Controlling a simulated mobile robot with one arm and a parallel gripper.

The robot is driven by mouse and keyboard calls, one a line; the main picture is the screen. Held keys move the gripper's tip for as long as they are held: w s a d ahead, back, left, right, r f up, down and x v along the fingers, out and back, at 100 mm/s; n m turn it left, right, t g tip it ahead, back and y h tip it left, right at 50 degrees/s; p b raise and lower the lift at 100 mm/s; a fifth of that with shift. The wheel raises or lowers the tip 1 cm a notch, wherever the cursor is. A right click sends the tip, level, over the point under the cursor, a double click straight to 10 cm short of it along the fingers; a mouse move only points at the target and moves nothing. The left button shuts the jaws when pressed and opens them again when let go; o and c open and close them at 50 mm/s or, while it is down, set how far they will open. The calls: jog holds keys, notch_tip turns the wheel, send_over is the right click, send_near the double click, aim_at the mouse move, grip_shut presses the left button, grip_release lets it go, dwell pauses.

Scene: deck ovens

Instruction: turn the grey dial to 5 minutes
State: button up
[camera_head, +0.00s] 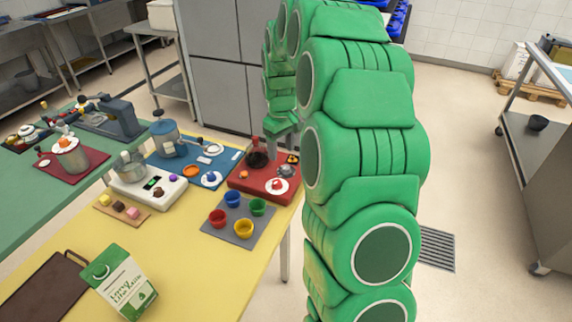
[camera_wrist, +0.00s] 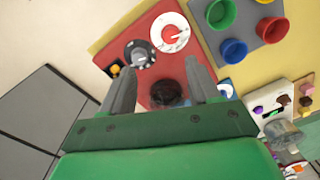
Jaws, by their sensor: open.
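The grey dial (camera_wrist: 139,54) stands on a red panel (camera_wrist: 190,76), with a dark skirt bearing light marks and a paler knob on top. The marks are too small to read. My gripper (camera_wrist: 160,70) is open and empty above the panel. In the wrist view its left finger ends just below the dial, which is not between the fingers. In the head view the gripper (camera_head: 279,136) is partly hidden by my green arm.
On the same panel are a white disc with a red knob (camera_wrist: 170,33), a dark round object (camera_wrist: 165,93) and a small yellow button (camera_wrist: 115,68). A grey mat (camera_head: 225,231) with several coloured cups lies in front. A white unit (camera_head: 150,196) stands to the left.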

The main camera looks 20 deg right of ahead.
send_over(286, 167)
notch_tip(286, 167, down, 4)
jog(key=shift+r, duration=0.15)
jog(key=shift+f, duration=3.9)
jog(key=shift+c, duration=0.2)
jog(key=c, duration=1)
